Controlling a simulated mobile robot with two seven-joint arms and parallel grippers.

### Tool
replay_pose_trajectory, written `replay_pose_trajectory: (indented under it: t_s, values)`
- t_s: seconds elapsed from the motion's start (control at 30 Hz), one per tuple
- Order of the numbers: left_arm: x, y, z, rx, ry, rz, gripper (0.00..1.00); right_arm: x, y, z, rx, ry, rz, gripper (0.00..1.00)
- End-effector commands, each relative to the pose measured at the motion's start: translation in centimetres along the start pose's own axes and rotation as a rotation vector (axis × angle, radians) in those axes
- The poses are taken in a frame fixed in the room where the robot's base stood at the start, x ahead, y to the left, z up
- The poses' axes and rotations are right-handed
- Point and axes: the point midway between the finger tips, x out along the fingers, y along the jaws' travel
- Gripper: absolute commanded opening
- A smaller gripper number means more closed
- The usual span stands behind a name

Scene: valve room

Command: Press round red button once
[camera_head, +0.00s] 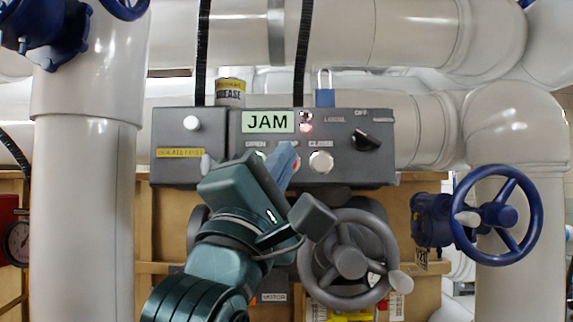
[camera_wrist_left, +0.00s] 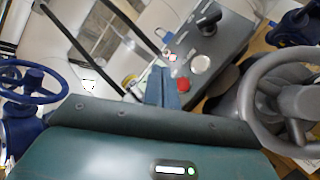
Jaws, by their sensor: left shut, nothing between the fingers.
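The round red button (camera_wrist_left: 183,85) shows in the left wrist view on the grey control box (camera_head: 345,170). In the head view the fingers hide nearly all of it, between the OPEN and CLOSE labels. My left gripper (camera_head: 286,158) is shut and empty, with its blue fingers pointing at the box. In the left wrist view its fingertips (camera_wrist_left: 163,74) appear just beside the red button, on its left. I cannot tell whether they touch the box. My right gripper is not in view.
The box also carries a white CLOSE button (camera_head: 321,162), a black selector knob (camera_head: 366,140), a lit JAM display (camera_head: 268,122) and a blue padlock (camera_head: 324,97). A grey handwheel (camera_head: 350,262) stands below, close to my left arm. A blue handwheel (camera_head: 497,216) is at right.

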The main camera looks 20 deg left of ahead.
Motion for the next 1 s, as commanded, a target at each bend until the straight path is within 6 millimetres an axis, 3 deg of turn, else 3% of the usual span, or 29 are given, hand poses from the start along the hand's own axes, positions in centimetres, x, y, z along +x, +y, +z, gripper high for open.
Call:
replay_pose_trajectory:
  t_s: [0.43,1.0]
  values:
    - [0.6,-0.5,-0.5,0.004,0.002,-0.002,0.0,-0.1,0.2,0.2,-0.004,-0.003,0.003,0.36]
    - [5.6,-4.0,-4.0,0.001,0.002,-0.003,0.0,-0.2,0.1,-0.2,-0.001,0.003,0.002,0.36]
